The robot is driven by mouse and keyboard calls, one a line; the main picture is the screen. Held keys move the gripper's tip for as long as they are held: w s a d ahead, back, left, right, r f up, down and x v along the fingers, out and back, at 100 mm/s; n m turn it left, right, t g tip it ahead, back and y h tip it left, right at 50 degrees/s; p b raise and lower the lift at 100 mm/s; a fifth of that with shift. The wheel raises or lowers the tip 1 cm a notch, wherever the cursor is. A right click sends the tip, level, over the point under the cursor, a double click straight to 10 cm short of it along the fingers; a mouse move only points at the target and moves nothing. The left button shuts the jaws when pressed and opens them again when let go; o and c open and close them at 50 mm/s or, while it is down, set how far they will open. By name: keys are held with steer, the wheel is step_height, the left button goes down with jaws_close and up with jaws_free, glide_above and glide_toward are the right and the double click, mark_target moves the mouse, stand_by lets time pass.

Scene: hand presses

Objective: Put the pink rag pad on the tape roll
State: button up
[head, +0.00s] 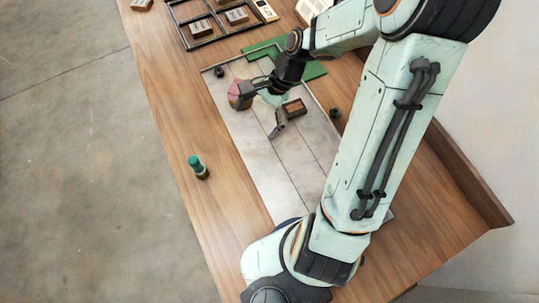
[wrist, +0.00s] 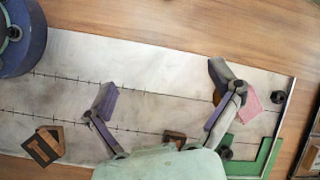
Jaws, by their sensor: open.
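The pink rag pad (head: 236,87) is near the far left side of the grey metal plate (head: 262,155). It also shows in the wrist view (wrist: 252,106), partly behind one finger. A brownish-orange patch (wrist: 217,97) shows beside that finger. I cannot tell whether it is the tape roll, and no tape roll is clearly seen elsewhere. My gripper (head: 259,118) is open, its fingers spread wide above the plate; it shows in the wrist view too (wrist: 163,80). One finger is at or over the pink pad; contact cannot be judged. Nothing is between the fingertips.
A brown block (head: 294,107) lies by my gripper. A teal-capped bottle (head: 198,167) stands on the left wood. A green angled piece (head: 312,70) and black rack (head: 187,42) are at the far end.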

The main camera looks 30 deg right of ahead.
steer(key=s+a+r+n+h, duration=0.2)
steer(key=s+r+n, duration=0.3)
steer(key=s+n, duration=0.2)
steer(key=s+a+r+n+h, duration=0.2)
steer(key=s+r+n, duration=0.3)
steer(key=s, duration=0.3)
steer(key=shift+s+a+r+n+h, duration=0.15)
steer(key=shift+s+r+n+h, duration=0.25)
steer(key=shift+n, duration=0.5)
